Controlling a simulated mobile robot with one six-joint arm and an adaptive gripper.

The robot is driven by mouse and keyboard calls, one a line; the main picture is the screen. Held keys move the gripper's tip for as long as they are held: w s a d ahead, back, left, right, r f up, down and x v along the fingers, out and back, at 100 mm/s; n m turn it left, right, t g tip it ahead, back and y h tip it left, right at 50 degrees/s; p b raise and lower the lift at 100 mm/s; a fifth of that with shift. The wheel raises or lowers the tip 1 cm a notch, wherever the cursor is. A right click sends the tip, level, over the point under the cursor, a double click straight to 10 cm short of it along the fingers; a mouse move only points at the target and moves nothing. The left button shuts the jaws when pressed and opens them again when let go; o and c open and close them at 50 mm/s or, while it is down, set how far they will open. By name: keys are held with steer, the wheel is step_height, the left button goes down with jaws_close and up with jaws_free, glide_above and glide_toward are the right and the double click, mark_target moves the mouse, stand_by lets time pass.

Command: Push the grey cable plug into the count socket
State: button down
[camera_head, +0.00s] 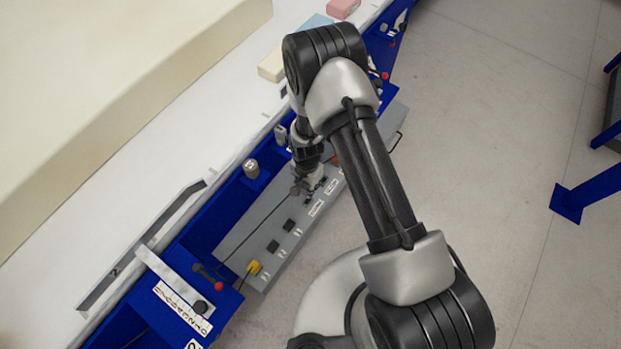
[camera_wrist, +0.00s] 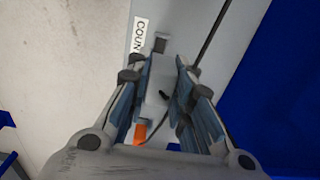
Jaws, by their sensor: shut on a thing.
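My gripper (camera_wrist: 168,75) is over the grey panel, and its fingers are closed around a light grey body, the grey cable plug (camera_wrist: 158,98). A dark grey block, apparently the count socket (camera_wrist: 160,43), sits beside the partly covered COUNT label (camera_wrist: 140,35), just beyond the fingertips. I cannot tell whether plug and socket touch. In the head view my gripper (camera_head: 308,187) is low over the grey panel (camera_head: 232,243), near its white labels (camera_head: 316,208). The arm and fingers hide the plug and socket there.
A dark cable (camera_wrist: 212,35) runs along the panel. An orange part (camera_wrist: 140,132) shows behind the fingers. Dark sockets (camera_head: 273,246) and a yellow plug (camera_head: 255,267) are at the panel's lower left. A metal knob (camera_head: 251,168) and red-tipped lever (camera_head: 218,286) stand on the blue frame.

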mark_target(307, 185)
steer(key=shift+f+b, duration=2.05)
steer(key=shift+f, duration=0.85)
steer(key=shift+f+b, duration=1.05)
steer(key=shift+f, duration=0.1)
steer(key=c, duration=1.3)
jaws_free()
steer(key=shift+c, duration=0.2)
steer(key=shift+r, duration=0.15)
steer(key=shift+s+r+p, duration=0.1)
steer(key=shift+r+p, duration=2)
steer(key=shift+r, duration=0.85)
step_height(307, 185, up, 12)
steer(key=shift+r, duration=0.1)
